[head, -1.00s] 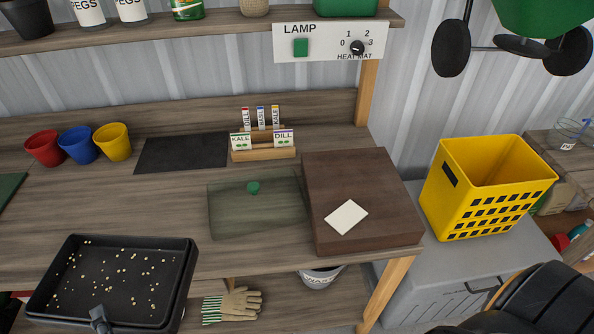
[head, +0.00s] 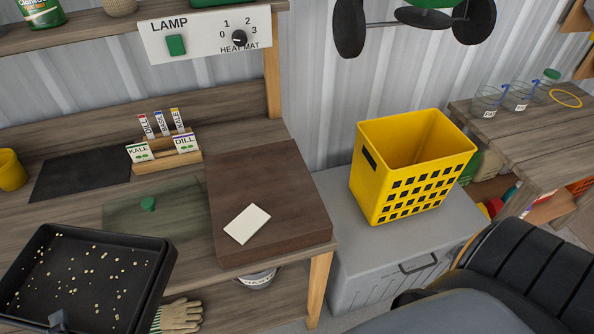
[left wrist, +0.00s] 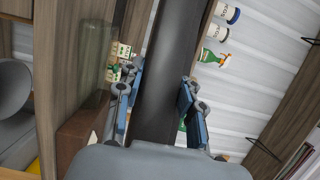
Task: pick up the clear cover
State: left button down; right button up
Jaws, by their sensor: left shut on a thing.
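My left gripper (head: 57,320) is at the bottom left of the head view, shut on the near rim of a black seed tray (head: 125,245) dotted with pale seeds. The tray is held at the front of the bench, near the cover's left side. In the left wrist view the blue-grey fingers (left wrist: 155,105) are on both sides of the dark tray (left wrist: 165,60). My right gripper is not in view.
The brown box (head: 270,190) with a white card (head: 247,224) stands right of the cover. Seed packets in a wooden rack (head: 165,160) and a dark mat (head: 80,175) are behind. A yellow crate (head: 405,190) sits on a grey chest (head: 350,270). Gloves (head: 180,316) lie below.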

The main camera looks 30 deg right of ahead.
aim_at(177, 210)
jog(key=l+z, duration=0.1)
jog(key=l, duration=0.8)
jog(key=l+z, duration=0.1)
jog(key=l, duration=0.85)
jog(key=l+z, duration=0.1)
jog(key=l, duration=0.8)
jog(key=i+l+z, duration=0.1)
jog(key=l, duration=0.8)
jog(key=i, duration=0.05)
